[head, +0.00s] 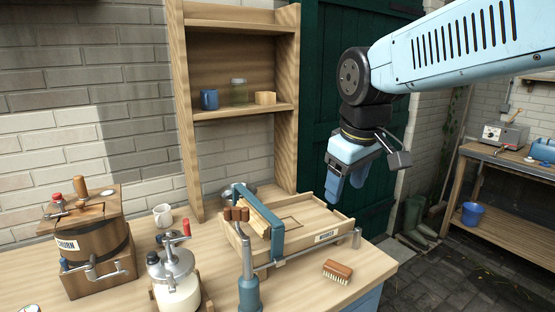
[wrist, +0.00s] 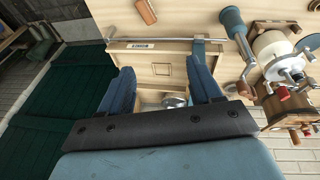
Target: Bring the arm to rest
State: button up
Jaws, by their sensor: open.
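My gripper (head: 347,183) hangs in the air at the upper right in the head view, above and a little right of the wooden butter worker tray. In the wrist view my gripper (wrist: 165,88) shows two blue fingers spread wide apart, open, with nothing between them. My arm reaches in from the right edge of the head view, with the wrist bent downward. The fingertips point down towards the bench and touch nothing that I can see.
The wooden tray (head: 337,228) with a blue frame stands on the bench. A brush (head: 337,271), a white mug (head: 163,215), a glass-jar churn (head: 176,285) and a barrel churn (head: 92,245) stand around it. The shelf (head: 240,110) holds a blue mug (head: 209,99). A green door (head: 335,50) stands behind my gripper.

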jog(key=s+d+f+m+t, duration=0.2)
jog(key=s+d+m, duration=0.5)
jog(key=d, duration=0.3)
jog(key=shift+s+d+f, duration=0.15)
jog(key=shift+d+f, duration=0.1)
dwell(0.3)
